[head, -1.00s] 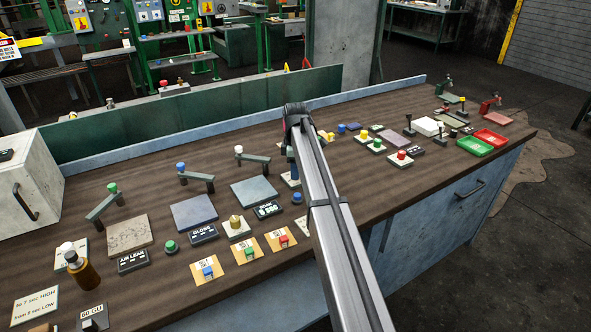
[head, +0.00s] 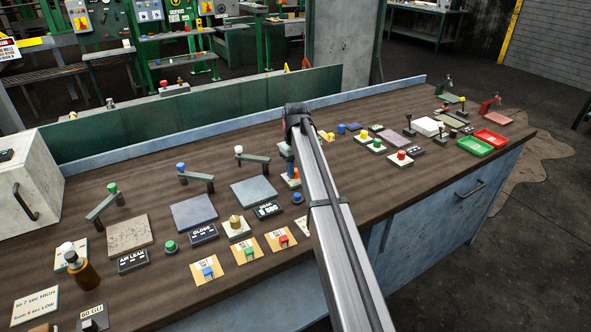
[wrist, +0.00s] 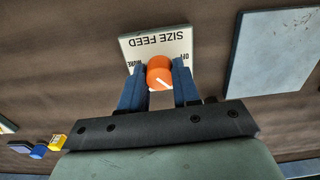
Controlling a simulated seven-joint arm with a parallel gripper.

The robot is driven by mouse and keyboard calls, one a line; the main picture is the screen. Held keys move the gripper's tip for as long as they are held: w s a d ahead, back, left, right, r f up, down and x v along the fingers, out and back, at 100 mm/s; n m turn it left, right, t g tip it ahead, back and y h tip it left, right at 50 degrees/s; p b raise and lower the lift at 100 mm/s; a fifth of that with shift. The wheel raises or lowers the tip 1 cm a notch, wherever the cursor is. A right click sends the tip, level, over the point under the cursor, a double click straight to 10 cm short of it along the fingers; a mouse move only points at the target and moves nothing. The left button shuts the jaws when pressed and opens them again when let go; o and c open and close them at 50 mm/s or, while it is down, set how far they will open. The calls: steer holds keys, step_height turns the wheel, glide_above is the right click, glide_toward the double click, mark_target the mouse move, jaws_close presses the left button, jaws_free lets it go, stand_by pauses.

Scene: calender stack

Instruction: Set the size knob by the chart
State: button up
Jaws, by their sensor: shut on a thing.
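My gripper (wrist: 160,88) is shut on an orange round knob (wrist: 159,70) in the wrist view, one blue finger on each side. The knob bears a slanting white mark. Behind it is a white plate (wrist: 157,46) reading SIZE FEED, upside down here, with OFF at the right and MORE at the left, partly covered. In the head view the gripper (head: 291,172) is partly hidden by my arm. A card (head: 37,302) at the lower left has lines ending in HIGH and LOW. A dark display (head: 268,209) appears to read SOAK 8 SEC.
Around the knob stand a blue button (head: 297,198), a grey pad (head: 254,192) and a lever (head: 253,158). A brass-coloured knob (head: 236,222) and several coloured switches are in front. Red (head: 490,139) and green (head: 475,147) trays lie at the far right.

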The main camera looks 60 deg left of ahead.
mark_target(296, 170)
steer(key=m, duration=1.1)
steer(key=shift+m, duration=1.9)
steer(key=o, duration=1.1)
steer(key=shift+c, duration=0.2)
step_height(296, 170, up, 14)
steer(key=shift+f, duration=0.1)
